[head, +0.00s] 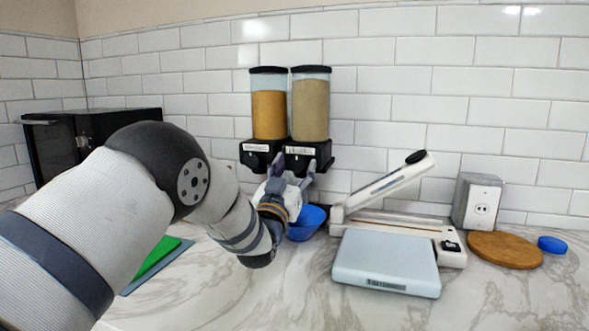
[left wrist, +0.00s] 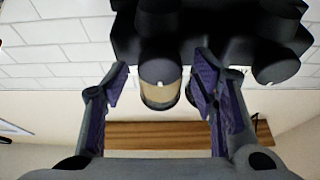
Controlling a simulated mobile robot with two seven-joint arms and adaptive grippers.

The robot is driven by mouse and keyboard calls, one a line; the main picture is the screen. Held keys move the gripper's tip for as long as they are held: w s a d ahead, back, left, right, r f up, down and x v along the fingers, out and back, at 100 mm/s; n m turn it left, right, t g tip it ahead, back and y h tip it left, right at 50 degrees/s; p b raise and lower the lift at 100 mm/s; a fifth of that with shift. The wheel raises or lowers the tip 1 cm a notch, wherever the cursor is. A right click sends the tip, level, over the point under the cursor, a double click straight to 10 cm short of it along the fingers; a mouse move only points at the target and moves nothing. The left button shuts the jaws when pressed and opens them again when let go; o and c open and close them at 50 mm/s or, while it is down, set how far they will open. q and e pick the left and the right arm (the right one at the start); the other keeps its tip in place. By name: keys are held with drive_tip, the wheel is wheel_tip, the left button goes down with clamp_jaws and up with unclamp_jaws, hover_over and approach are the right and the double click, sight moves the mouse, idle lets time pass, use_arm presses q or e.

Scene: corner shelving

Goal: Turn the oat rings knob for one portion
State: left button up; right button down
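Two dispensers with black lids stand against the tiled wall in the head view. The left dispenser (head: 269,112) holds orange-brown contents and the right dispenser (head: 310,108) paler tan contents. Their labels are too small to read, so I cannot tell which holds oat rings. My left gripper (head: 293,172) is in front of the black bases, nearer the right one. In the left wrist view its fingers (left wrist: 160,82) are apart, one on each side of a round dark knob (left wrist: 160,72) with a small white mark. No contact is visible. A second knob (left wrist: 276,66) is at the right. My right gripper is out of view.
A blue bowl (head: 306,224) stands below the dispensers, partly behind my gripper. To the right are a white lever device (head: 385,188), a pale scale (head: 386,258), a round wooden board (head: 505,250) and a blue lid-like object (head: 551,245). A green board (head: 158,257) lies left, partly hidden.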

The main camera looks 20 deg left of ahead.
use_arm(q)
drive_tip(key=c, duration=1.1)
drive_tip(key=shift+o, duration=0.2)
drive_tip(key=shift+m, duration=0.5)
drive_tip(key=m+h, duration=0.1)
drive_tip(key=m, duration=0.1)
drive_tip(key=m+h, duration=0.2)
drive_tip(key=m, duration=0.1)
drive_tip(key=shift+a+m+g, duration=0.15)
drive_tip(key=shift+m+g, duration=0.15)
drive_tip(key=m+h, duration=0.1)
drive_tip(key=m, duration=0.2)
drive_tip(key=m+g+h, duration=0.1)
drive_tip(key=m, duration=0.2)
drive_tip(key=shift+r+g+h, duration=0.1)
drive_tip(key=shift+g+h, duration=0.2)
drive_tip(key=shift+h, duration=0.1)
drive_tip(key=m+g, duration=0.1)
drive_tip(key=m, duration=0.1)
drive_tip(key=m+g+h, duration=0.1)
drive_tip(key=m, duration=0.2)
drive_tip(key=shift+r, duration=0.1)
drive_tip(key=shift+a+m+g, duration=0.1)
drive_tip(key=shift+m+g, duration=0.7)
drive_tip(key=shift+m, duration=1.7)
